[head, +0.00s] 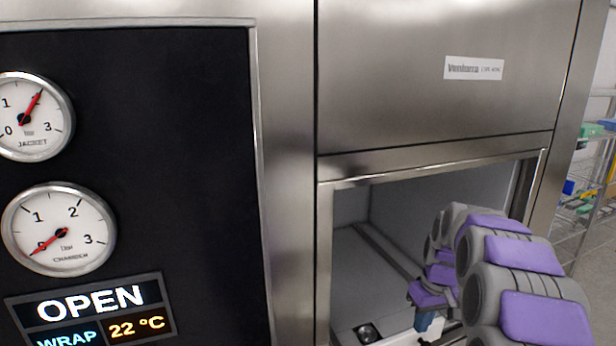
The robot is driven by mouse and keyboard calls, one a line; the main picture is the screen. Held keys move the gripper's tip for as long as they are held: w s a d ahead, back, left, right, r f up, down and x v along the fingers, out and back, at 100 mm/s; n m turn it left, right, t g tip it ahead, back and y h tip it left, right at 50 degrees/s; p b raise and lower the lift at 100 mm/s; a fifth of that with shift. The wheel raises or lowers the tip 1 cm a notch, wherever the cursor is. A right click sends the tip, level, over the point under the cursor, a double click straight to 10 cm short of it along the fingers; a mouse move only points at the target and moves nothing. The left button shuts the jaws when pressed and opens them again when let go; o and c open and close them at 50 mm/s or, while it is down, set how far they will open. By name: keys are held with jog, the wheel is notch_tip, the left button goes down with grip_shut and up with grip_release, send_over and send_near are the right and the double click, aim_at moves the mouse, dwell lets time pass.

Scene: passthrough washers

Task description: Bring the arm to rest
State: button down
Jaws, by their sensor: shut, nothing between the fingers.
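My grey and purple arm reaches from the lower right into the open chamber (385,290) of the steel washer. The arm is bent, with its far links pointing down inside the opening. My gripper (427,325) is at the low end of the arm, over the chamber floor. It is small and partly hidden by my arm links. It is shut and I see nothing held in it.
The chamber's steel frame (324,240) and top edge (430,163) surround the arm closely. A dark panel (170,150) with two gauges and a display (90,310) reading OPEN is on the left. A wire rack (590,200) with colored items stands at far right.

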jog(key=s+a+m+g+b, duration=0.1)
jog(key=s+a+b, duration=0.1)
jog(key=s+a, duration=0.5)
jog(key=s+a+b, duration=0.2)
jog(key=s+a, duration=0.3)
jog(key=s, duration=0.5)
jog(key=s+f+b, duration=0.2)
jog(key=s+f, duration=0.1)
jog(key=s, duration=0.7)
jog(key=s+a+f+m+g+h+b, duration=0.1)
jog(key=s+f, duration=0.3)
jog(key=s, duration=0.7)
jog(key=shift+m+b, duration=0.3)
jog(key=shift+b, duration=0.25)
jog(key=shift+a, duration=0.4)
